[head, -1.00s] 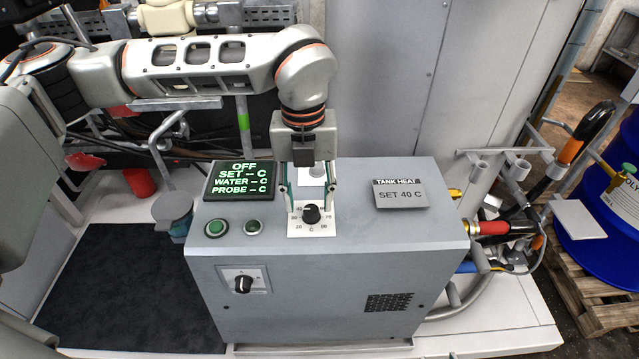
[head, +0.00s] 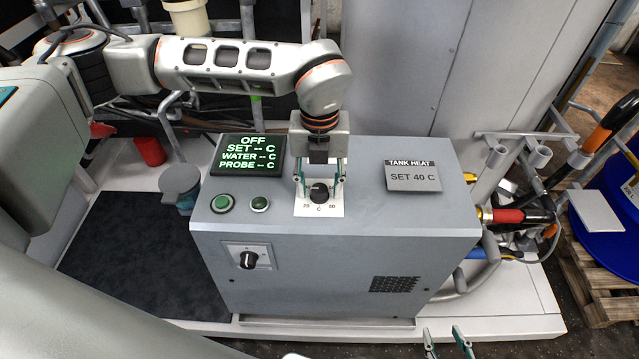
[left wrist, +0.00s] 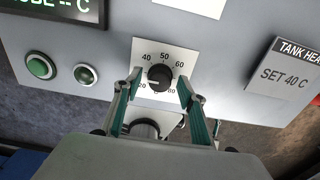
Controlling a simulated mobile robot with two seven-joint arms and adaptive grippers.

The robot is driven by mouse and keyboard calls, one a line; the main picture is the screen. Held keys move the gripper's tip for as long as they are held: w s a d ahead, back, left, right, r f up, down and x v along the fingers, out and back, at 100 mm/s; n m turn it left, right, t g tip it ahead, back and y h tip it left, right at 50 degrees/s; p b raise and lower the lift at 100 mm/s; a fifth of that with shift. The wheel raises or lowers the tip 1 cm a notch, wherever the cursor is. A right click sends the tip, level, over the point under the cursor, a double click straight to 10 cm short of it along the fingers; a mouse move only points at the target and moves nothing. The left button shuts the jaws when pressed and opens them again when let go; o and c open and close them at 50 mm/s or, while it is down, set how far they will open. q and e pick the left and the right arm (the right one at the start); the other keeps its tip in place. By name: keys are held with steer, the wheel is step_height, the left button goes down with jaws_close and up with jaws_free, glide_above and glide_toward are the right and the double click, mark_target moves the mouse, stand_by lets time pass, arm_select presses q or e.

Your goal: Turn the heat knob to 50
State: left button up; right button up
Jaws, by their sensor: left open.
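The heat knob (head: 319,192) is a round black knob on a white dial plate on top of the grey control box. In the left wrist view the knob (left wrist: 160,77) is in the middle of a scale running from 20 to 80, its white mark pointing left, between 20 and 40. My left gripper (head: 319,182) points down at the knob, open, with one green-sided finger on each side. In the left wrist view, gaps show between the fingers (left wrist: 160,86) and the knob. My right gripper (head: 447,343) shows at the bottom edge, its two fingertips apart.
The display (head: 247,156) reads OFF, with dashes for SET, WATER and PROBE. A TANK HEAT plate (head: 413,177) reads SET 40 C. Two green buttons (head: 222,204) sit left of the dial. Another black knob (head: 247,259) is on the box's front face.

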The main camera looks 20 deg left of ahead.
arm_select(q)
steer(key=c, duration=1.1)
steer(key=shift+m, duration=0.3)
steer(key=m, duration=0.2)
steer(key=shift+m, duration=0.3)
steer(key=m+p, duration=0.1)
steer(key=m, duration=1.1)
steer(key=shift+m+p, duration=0.35)
steer(key=shift+m, duration=0.85)
